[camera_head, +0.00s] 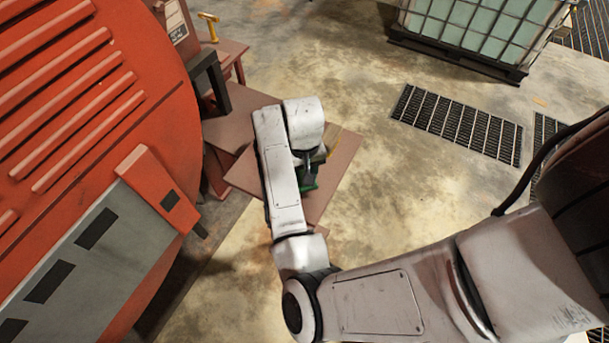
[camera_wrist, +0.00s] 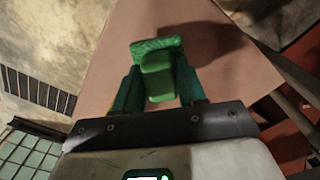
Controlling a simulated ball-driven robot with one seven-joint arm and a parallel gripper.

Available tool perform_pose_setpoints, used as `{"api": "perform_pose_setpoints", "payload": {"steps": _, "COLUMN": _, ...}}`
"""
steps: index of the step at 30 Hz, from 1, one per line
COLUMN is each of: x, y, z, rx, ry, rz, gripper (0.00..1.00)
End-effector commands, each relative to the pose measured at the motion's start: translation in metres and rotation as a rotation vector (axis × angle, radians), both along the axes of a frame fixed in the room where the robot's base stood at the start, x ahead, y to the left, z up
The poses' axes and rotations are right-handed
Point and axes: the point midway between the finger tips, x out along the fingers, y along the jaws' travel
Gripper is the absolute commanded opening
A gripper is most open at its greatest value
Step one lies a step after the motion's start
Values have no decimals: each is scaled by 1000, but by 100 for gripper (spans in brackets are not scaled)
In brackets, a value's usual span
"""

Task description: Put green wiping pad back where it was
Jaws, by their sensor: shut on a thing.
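The green wiping pad (camera_wrist: 157,76) is between the two fingers of my gripper (camera_wrist: 160,85) in the wrist view. It has a block-like grip and a wider textured part beyond it. My gripper is shut on it. Behind it in the wrist view is a flat brownish-pink surface (camera_wrist: 222,70) with a dark shadow on it. I cannot tell whether the pad touches that surface. In the head view a bit of the green pad (camera_head: 308,178) shows beside my arm, over the same brownish-pink surface (camera_head: 345,158). My arm hides much of the gripper there.
A large orange machine (camera_head: 150,80) fills the left. A yellow hammer-like tool (camera_head: 210,26) lies on a reddish stand behind the surface. A caged container (camera_head: 480,25) stands at the back right. Dark floor grates (camera_head: 458,123) lie right of the surface, with open concrete floor between.

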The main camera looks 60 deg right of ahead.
Motion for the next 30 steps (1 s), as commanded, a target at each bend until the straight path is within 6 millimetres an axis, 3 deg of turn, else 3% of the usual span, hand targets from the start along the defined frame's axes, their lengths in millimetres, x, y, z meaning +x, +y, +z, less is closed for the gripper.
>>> {"api": "perform_pose_setpoints", "payload": {"steps": 6, "x": -2, "y": 0, "z": -23, "rx": 1, "ry": 3, "rz": 0, "gripper": 16}}
{"api": "perform_pose_setpoints", "payload": {"steps": 16, "x": -2, "y": 0, "z": -26, "rx": 1, "ry": 2, "rz": 0, "gripper": 16}}
{"api": "perform_pose_setpoints", "payload": {"steps": 17, "x": -1, "y": 0, "z": -26, "rx": 0, "ry": 1, "rz": 0, "gripper": 42}}
{"api": "perform_pose_setpoints", "payload": {"steps": 18, "x": -1, "y": 0, "z": -26, "rx": 0, "ry": 1, "rz": 0, "gripper": 46}}
{"api": "perform_pose_setpoints", "payload": {"steps": 24, "x": -1, "y": 0, "z": -25, "rx": 1, "ry": 2, "rz": 0, "gripper": 65}}
{"api": "perform_pose_setpoints", "payload": {"steps": 30, "x": -2, "y": 0, "z": -25, "rx": 1, "ry": 2, "rz": 0, "gripper": 66}}
